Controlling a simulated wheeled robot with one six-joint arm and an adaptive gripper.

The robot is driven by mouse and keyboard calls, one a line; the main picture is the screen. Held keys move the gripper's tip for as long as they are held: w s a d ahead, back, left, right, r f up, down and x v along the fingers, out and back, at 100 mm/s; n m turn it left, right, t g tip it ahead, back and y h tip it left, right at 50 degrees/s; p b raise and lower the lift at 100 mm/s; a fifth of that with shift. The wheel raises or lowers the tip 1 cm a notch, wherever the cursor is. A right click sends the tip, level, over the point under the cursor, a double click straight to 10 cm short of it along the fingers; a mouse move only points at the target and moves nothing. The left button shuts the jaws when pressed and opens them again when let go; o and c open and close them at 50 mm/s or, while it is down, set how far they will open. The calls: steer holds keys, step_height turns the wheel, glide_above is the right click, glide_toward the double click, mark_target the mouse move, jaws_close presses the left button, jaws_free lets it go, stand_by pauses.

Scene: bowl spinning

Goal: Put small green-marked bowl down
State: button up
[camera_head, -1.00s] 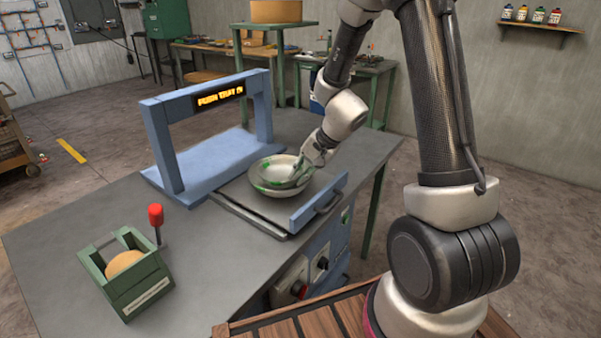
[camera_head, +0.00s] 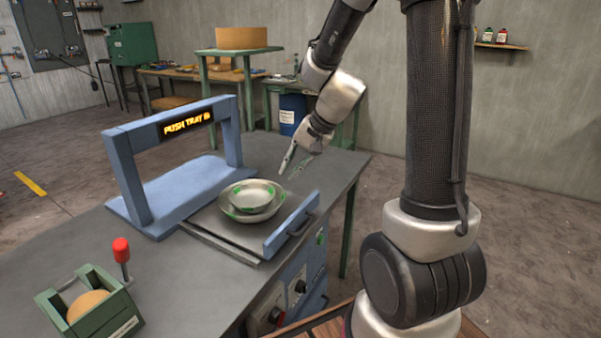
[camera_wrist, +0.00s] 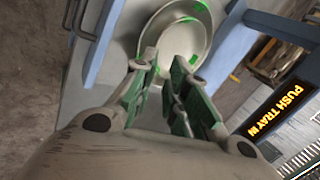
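The small green-marked bowl (camera_head: 253,195) sits upright inside a larger pale bowl (camera_head: 252,219), which also has green marks. The bowls rest on the pulled-out tray (camera_head: 215,233) of the blue frame. The small bowl also shows in the wrist view (camera_wrist: 172,42), beyond my fingers. My gripper (camera_head: 291,169) is up and to the right of the bowls, apart from them. Its green-padded fingers stand apart with nothing between them, as the wrist view (camera_wrist: 164,78) shows.
The blue frame (camera_head: 135,165) has a sign reading "PUSH TRAY IN". The tray's blue front panel and handle (camera_head: 296,225) are right of the bowls. A green box (camera_head: 90,305) with a tan round thing and a red-knobbed lever (camera_head: 122,252) stand at the front left.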

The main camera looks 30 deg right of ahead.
steer(key=s+d+r+n+h, duration=0.1)
steer(key=s+d+r+n, duration=0.1)
steer(key=s+r, duration=0.2)
steer(key=s+d+r+n+h, duration=0.2)
steer(key=s+r+n, duration=0.1)
steer(key=s, duration=0.8)
steer(key=s+d+r+n+h, duration=0.1)
steer(key=s+d+r+n, duration=0.1)
steer(key=s, duration=0.6)
step_height(320, 180, up, 3)
steer(key=shift+f+n+h, duration=0.2)
steer(key=shift+n+h, duration=0.1)
steer(key=shift+n, duration=0.3)
steer(key=shift+d, duration=0.15)
